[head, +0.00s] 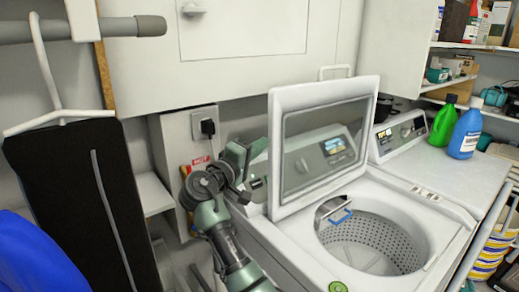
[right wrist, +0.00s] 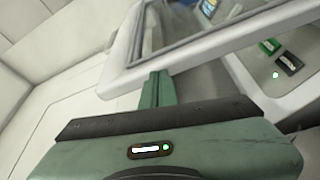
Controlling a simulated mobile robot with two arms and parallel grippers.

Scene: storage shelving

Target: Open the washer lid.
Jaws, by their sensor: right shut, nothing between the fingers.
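The washer (head: 450,200) is a white top-loader with its round drum (head: 375,240) exposed. Its lid (head: 283,110), a white frame with a clear window, stands raised and nearly upright. My right gripper (head: 258,158) is at the lid's left side, its tips partly hidden behind the frame. In the right wrist view my right gripper's fingers (right wrist: 156,85) are shut together and empty, close to the lid's frame (right wrist: 185,60); I cannot tell whether they touch it. My left gripper is not in view.
A white cabinet (head: 240,60) hangs above. A dark hanging garment (head: 85,200) is at the left. An outlet box (head: 185,128) is on the wall near my right arm.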

